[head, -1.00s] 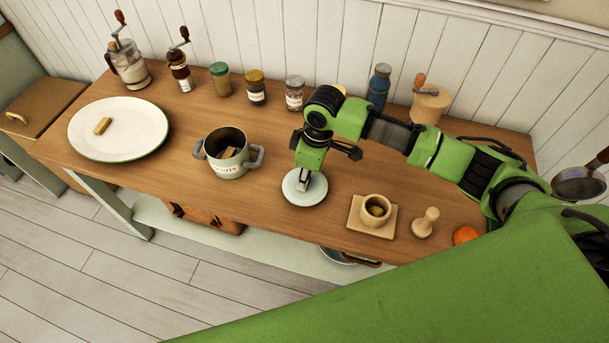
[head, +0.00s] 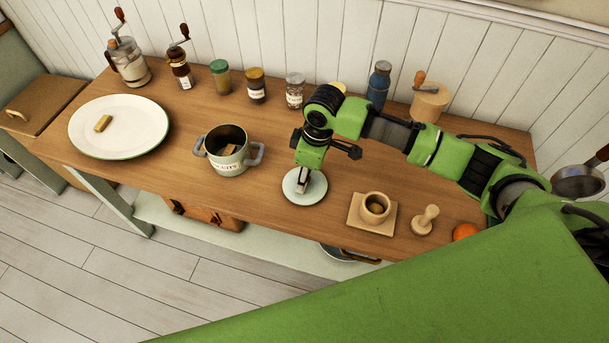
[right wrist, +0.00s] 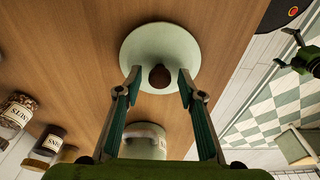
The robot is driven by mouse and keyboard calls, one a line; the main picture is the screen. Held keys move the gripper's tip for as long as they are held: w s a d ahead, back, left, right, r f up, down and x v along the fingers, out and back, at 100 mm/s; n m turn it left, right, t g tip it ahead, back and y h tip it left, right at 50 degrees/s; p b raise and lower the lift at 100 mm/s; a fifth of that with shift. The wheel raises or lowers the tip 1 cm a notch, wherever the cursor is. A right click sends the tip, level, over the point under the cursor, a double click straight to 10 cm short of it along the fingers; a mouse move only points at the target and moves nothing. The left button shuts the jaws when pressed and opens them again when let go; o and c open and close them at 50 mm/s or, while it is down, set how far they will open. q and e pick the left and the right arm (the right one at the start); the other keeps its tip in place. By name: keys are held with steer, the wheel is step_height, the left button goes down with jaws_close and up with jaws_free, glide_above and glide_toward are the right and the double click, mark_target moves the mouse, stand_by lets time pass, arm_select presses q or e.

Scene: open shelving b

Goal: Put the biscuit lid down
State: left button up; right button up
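The biscuit lid (head: 318,190) is a pale round disc lying flat on the wooden counter, right of the open biscuit tin (head: 231,165). In the right wrist view the lid (right wrist: 137,50) shows its dark brown knob (right wrist: 160,77). My right gripper (right wrist: 158,78) is over the lid with a finger on each side of the knob. Gaps show between the knob and both fingers, so it is open. In the head view the right gripper (head: 302,185) hides part of the lid. A small green and black part at the right wrist view's edge may be my left gripper; its fingers are unclear.
A white plate (head: 120,140) with a biscuit (head: 102,123) is at the left. Jars and grinders line the back. A mortar (head: 375,207) on a wooden board, a pestle (head: 426,219) and an orange (head: 466,232) are to the right. Bare counter lies between tin and lid.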

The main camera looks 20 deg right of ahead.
mark_target(311, 185)
step_height(311, 185, up, 12)
steer(key=d+b, duration=0.1)
steer(key=shift+s+d+f, duration=0.2)
steer(key=shift+s+f, duration=0.05)
steer(key=shift+s, duration=0.2)
steer(key=shift+s, duration=0.1)
